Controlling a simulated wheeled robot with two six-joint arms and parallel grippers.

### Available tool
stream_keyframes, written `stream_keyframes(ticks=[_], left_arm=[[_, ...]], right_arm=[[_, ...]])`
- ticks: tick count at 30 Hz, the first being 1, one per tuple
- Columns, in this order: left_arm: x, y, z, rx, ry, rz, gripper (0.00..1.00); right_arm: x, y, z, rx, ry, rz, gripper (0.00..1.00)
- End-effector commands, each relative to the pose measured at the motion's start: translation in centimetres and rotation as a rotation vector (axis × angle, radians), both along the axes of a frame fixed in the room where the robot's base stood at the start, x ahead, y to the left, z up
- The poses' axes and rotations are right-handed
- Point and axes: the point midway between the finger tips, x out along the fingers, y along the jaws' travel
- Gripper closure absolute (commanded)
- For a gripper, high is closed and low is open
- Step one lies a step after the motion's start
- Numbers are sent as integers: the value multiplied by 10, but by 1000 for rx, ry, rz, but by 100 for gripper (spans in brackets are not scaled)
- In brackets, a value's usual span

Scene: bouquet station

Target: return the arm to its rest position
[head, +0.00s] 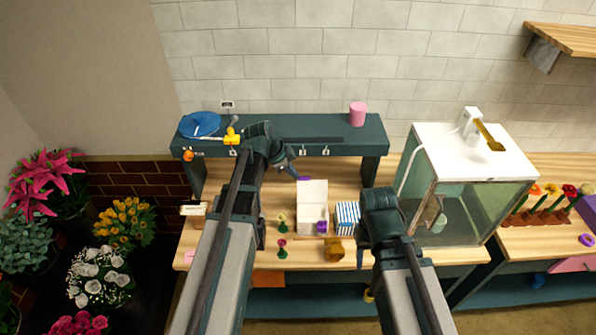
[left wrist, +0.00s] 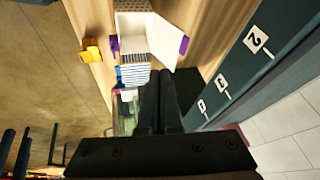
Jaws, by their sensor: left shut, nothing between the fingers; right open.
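My left arm reaches in from the left in the head view, up to the front of the raised shelf. Its gripper (head: 291,170) points right, above the back of the wooden table. In the left wrist view my left gripper (left wrist: 164,78) has its two black fingers together with nothing between them. My right gripper (head: 366,246) is open over the table's front, right of the striped box; its fingers are mostly hidden by its own body.
The teal shelf (head: 290,127) is close to my left gripper. A glass cabinet (head: 465,205) stands right. Flowers (head: 124,222) fill the left.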

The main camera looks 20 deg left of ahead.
Motion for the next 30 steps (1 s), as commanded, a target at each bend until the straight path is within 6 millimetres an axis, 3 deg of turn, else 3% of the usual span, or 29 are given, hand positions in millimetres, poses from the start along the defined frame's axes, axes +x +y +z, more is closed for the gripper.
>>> stream_keyframes(ticks=[1,5,17,20,23,27,30], left_arm=[[-2,3,14,-1,1,2,100],[-5,7,23,0,0,0,100],[-7,7,21,-1,5,1,100],[-18,-9,2,-4,44,25,100],[-44,-40,-35,-2,130,90,100],[-96,-87,-94,35,280,242,100],[-134,-112,-130,82,362,372,100]], right_arm=[[0,0,14,0,0,-2,50],[0,0,23,0,0,-9,50],[0,0,21,0,0,-13,50],[0,0,5,0,0,-12,50],[0,0,-26,1,-1,-9,50],[0,0,-76,0,-1,-5,50],[0,0,-109,0,-2,-2,50]])
